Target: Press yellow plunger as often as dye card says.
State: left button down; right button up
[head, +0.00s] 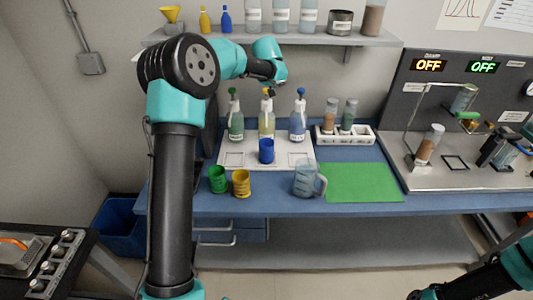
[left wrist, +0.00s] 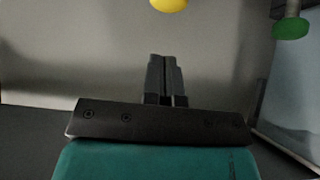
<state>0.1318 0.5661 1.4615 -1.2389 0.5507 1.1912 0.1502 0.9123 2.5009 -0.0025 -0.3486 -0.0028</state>
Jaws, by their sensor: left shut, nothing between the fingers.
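Three pump bottles stand in a row on a white tray (head: 228,160): a green-plunger bottle (head: 235,125), a yellow bottle (head: 266,125) and a blue-plunger bottle (head: 298,125). A blue cup (head: 266,150) stands in front of the yellow bottle. My left gripper (head: 270,92) is at the top of the yellow bottle. In the left wrist view its fingers (left wrist: 165,62) are shut and empty, with the yellow plunger (left wrist: 168,4) beyond the tips and the green plunger (left wrist: 291,28) at upper right. I cannot tell whether they touch. My right gripper (head: 420,294) is at the bottom edge, its jaws unclear. I cannot make out a dye card.
A green cup (head: 217,180), a yellow cup (head: 241,183) and a clear jug (head: 305,179) stand near the table's front. A green mat (head: 363,182) lies bare. A white rack (head: 360,135) holds vials. A shelf (head: 310,38) runs above the bottles.

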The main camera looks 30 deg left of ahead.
pick_arm(q)
jog(key=shift+r, duration=1.3)
jog(key=shift+d, duration=0.1)
